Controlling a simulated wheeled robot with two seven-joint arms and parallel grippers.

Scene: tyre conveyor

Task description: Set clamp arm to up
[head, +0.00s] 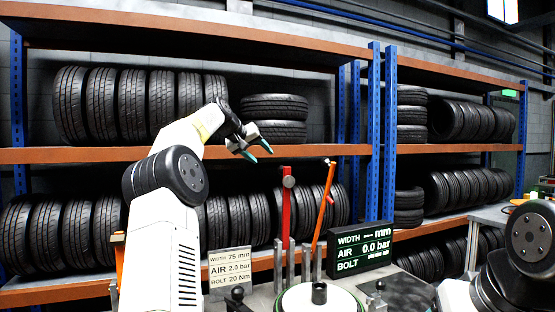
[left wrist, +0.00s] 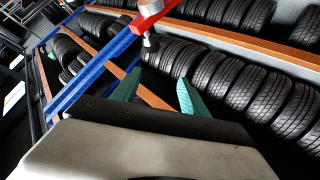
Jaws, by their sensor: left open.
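A red upright bar (head: 286,212) with a round grey knob near its top stands behind the round white plate (head: 300,300) of the machine. An orange bar (head: 322,208) beside it leans to the right at its dark-tipped top. I cannot tell for sure which is the clamp arm. My left gripper (head: 259,152) is open and empty, above and left of the red bar's top. In the left wrist view its green fingers (left wrist: 157,82) are apart, with the red bar (left wrist: 152,12) and its silver knob beyond them, apparently not touching. My right gripper is out of view.
A dark display (head: 362,246) stands right of the bars, and a pale sign (head: 230,268) stands left. Racks of tyres (head: 140,105) with orange shelves and blue posts fill the background. A grey table (head: 492,216) is at the right.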

